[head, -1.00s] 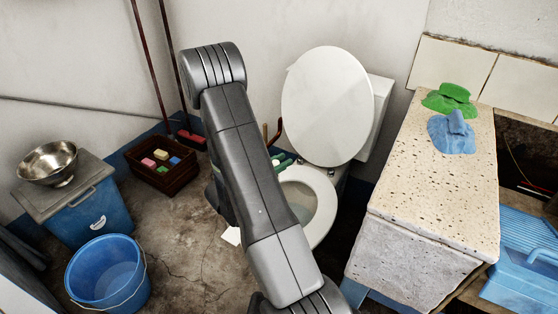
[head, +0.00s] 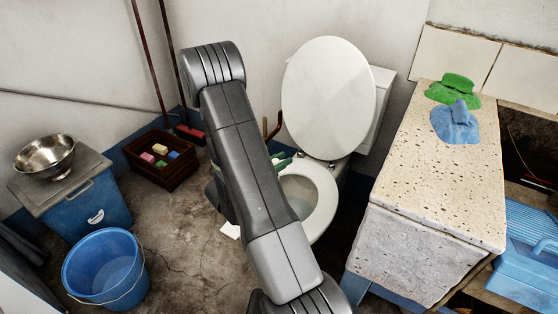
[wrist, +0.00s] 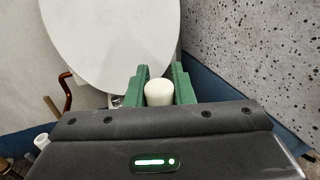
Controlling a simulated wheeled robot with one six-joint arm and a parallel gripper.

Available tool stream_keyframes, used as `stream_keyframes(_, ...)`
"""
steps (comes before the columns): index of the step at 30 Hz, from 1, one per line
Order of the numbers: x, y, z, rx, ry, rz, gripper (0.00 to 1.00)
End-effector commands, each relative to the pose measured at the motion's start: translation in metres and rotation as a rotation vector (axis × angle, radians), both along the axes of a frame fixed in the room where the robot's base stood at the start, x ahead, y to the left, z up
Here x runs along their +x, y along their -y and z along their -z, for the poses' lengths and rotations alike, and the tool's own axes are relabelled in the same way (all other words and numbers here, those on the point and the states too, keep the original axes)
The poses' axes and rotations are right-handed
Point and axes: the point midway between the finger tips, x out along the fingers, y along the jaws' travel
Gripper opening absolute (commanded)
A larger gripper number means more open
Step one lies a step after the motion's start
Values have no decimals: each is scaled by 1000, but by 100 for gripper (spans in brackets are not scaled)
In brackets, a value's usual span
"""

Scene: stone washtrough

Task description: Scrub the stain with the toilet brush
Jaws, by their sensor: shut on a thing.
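My gripper (wrist: 160,76) has green fingers shut on a white, rounded handle end, likely of the toilet brush (wrist: 159,93). The brush head is hidden below the handle and my wrist. In the head view, my arm covers most of the gripper; only a bit of green shows beside the toilet bowl. The white toilet (head: 322,196) stands against the back wall with its lid (head: 328,95) raised. The lid also fills the upper middle of the wrist view (wrist: 115,40). Part of the bowl's inside shows, but I cannot make out a stain.
A speckled stone trough (head: 430,185) stands right of the toilet, with green (head: 453,90) and blue (head: 456,124) cloths on it. A blue bucket (head: 104,268), a lidded blue bin (head: 90,215) carrying a metal bowl (head: 45,155), and a dark crate (head: 160,172) are at left.

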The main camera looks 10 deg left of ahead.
Motion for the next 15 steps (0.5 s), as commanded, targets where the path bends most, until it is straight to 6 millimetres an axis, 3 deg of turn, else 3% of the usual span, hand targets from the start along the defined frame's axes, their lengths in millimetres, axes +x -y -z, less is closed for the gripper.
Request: stream_keyframes(15,0,0,17,-1,1,0,0)
